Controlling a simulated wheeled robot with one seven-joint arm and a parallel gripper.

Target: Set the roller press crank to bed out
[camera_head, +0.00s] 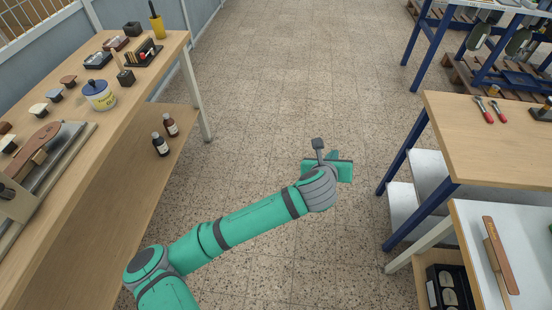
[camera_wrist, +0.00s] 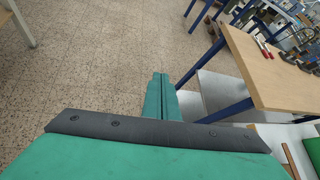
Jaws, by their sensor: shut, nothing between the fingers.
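My gripper (camera_head: 342,171) is held out over the open floor between two rows of tables, apart from everything. In the wrist view its green fingers (camera_wrist: 158,95) are together and nothing is between them. At the left edge of the head view, a grey device with a brown wooden handle (camera_head: 38,143) stands on the left bench, cut off by the frame. It may be the roller press, but I cannot tell. No crank can be made out with certainty in either view.
The left bench (camera_head: 75,165) holds a labelled jar (camera_head: 99,95), stamps and a pad; two brown bottles (camera_head: 164,137) stand on its shelf. At right, a wooden-topped table (camera_head: 500,150) carries red-handled tools (camera_head: 484,110). A white surface (camera_head: 475,225) bears a wooden-handled piece (camera_head: 500,255). The aisle floor is clear.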

